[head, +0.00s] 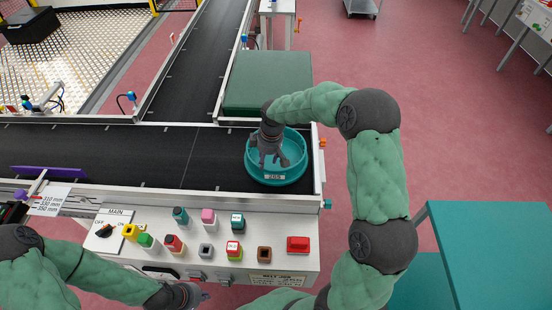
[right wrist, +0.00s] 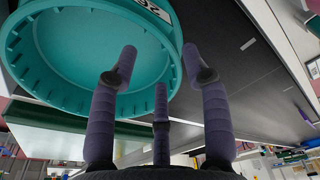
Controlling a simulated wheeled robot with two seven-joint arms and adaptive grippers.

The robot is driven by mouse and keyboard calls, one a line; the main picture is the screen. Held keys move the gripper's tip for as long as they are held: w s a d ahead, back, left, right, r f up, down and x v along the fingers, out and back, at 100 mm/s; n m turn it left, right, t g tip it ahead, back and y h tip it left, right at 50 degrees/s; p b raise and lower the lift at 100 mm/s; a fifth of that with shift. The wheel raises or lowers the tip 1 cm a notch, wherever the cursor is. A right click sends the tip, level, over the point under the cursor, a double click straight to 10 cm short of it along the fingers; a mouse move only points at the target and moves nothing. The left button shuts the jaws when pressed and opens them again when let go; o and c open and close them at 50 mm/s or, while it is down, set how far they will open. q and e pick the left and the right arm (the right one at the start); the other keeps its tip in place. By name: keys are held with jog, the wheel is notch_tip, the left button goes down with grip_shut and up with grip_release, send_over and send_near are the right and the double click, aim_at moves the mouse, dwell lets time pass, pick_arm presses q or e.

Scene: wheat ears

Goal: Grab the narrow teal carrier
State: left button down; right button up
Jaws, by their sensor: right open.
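The teal carrier (head: 296,174) is a round, shallow, open tub with a white label reading about 265 on its front wall. It sits at the right end of the black conveyor and looks empty. My right gripper (head: 268,160) points down over its left part, with the fingers spread. In the right wrist view, the carrier's rim (right wrist: 176,75) passes between the open fingers (right wrist: 160,65); contact cannot be told. My left gripper (head: 188,295) is low at the front, below the control panel, partly cut off; its jaw state is unclear.
A control panel (head: 190,262) with several coloured buttons stands in front of the conveyor (head: 150,155). A dark green block or pad (head: 268,82) lies behind the carrier. A purple bar (head: 50,172) lies on the belt at left. A teal table (head: 490,250) stands at right.

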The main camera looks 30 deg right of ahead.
notch_tip(320, 180, down, 3)
jog(key=shift+w+a+b, duration=0.1)
jog(key=shift+w+b, duration=0.05)
jog(key=shift+b, duration=0.2)
jog(key=f+b, duration=0.1)
jog(key=f, duration=0.1)
jog(key=a+f+b, duration=0.1)
jog(key=f, duration=0.2)
jog(key=shift+w, duration=0.2)
jog(key=shift+r, duration=0.1)
grip_shut()
jog(key=shift+w+r, duration=0.1)
jog(key=shift+r, duration=0.05)
